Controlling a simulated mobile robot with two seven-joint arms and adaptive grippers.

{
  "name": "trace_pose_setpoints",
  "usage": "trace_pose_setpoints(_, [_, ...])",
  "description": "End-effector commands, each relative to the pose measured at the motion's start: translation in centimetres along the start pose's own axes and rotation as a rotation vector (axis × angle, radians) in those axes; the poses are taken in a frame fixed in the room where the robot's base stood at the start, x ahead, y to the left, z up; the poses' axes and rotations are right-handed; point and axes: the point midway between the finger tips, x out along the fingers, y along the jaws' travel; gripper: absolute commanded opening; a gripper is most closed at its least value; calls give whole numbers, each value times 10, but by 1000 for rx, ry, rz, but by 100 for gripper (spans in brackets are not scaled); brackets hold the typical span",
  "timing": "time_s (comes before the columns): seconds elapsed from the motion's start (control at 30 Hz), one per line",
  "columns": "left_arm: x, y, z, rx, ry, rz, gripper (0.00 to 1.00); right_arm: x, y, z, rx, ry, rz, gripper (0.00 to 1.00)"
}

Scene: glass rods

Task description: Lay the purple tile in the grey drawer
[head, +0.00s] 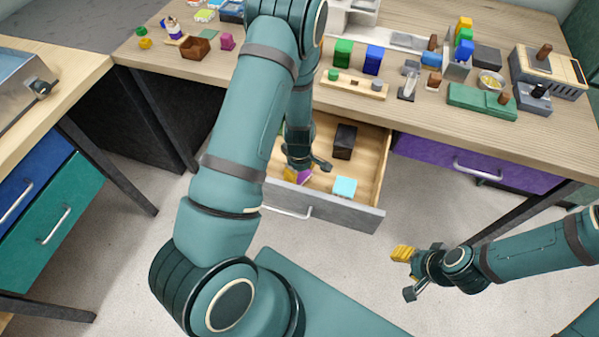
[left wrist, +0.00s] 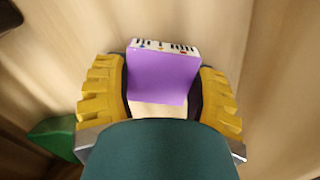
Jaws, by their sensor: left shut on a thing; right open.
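The purple tile (left wrist: 165,78) is between the yellow-padded fingers of my left gripper (left wrist: 160,90) in the left wrist view, with a white marked edge on its far side. In the head view the tile (head: 305,175) shows partly beside the fingers of my left gripper (head: 298,174), inside the open grey drawer (head: 335,212). The gripper is shut on the tile. I cannot tell whether the tile touches the drawer floor. My right gripper (head: 406,272) is open and empty, out over the floor to the right of the drawer.
The drawer also holds a dark block (head: 344,141), a light blue tile (head: 344,187) and a green thing (left wrist: 55,137), mostly hidden by my arm in the head view. A shut purple drawer (head: 480,166) is to the right. The tabletop above carries several blocks and trays.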

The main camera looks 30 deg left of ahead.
Motion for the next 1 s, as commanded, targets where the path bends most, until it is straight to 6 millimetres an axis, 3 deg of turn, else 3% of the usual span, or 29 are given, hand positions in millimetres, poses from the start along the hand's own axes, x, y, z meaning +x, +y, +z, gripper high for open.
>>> trace_pose_setpoints(0.23, [3,0,0,1,0,0,18,2,1,0,0,1,0,47])
trace_pose_setpoints(0.27, [3,0,0,1,0,0,70,2,1,0,0,1,0,47])
trace_pose_setpoints(0.3, [2,0,0,1,0,0,84,2,1,0,0,1,0,47])
trace_pose_setpoints(0.33, [2,0,0,1,0,0,91,2,1,0,0,1,0,47])
trace_pose_setpoints(0.73, [-3,0,0,1,0,0,91,-2,-1,0,0,0,0,47])
trace_pose_setpoints(1.0, [-51,1,0,3,1,3,91,-16,-6,1,1,-6,0,47])
